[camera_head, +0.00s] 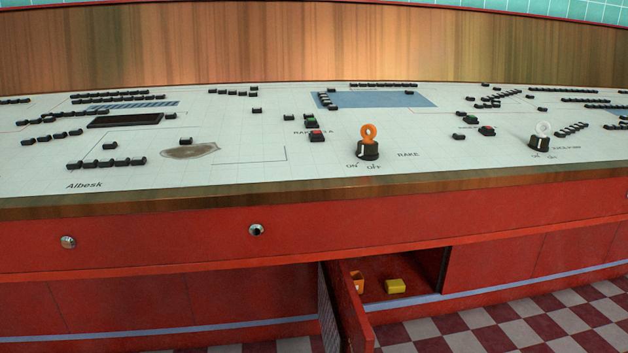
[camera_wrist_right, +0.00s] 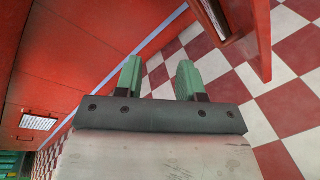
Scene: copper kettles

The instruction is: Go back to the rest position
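My right gripper (camera_wrist_right: 158,80) shows in the right wrist view, with two green fingers held apart and nothing between them. It hangs over the red and white checkered floor, beside the red cabinet front (camera_wrist_right: 60,60). My left gripper is in neither view. No gripper shows in the head view.
A red console (camera_head: 180,228) with a pale map top (camera_head: 330,165) spans the head view. It bears black blocks, an orange-ringed switch (camera_head: 368,145) and a white-ringed switch (camera_head: 540,138). A cabinet door (camera_head: 345,310) stands open; a yellow object (camera_head: 395,286) lies inside. Checkered floor (camera_head: 500,330) is clear.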

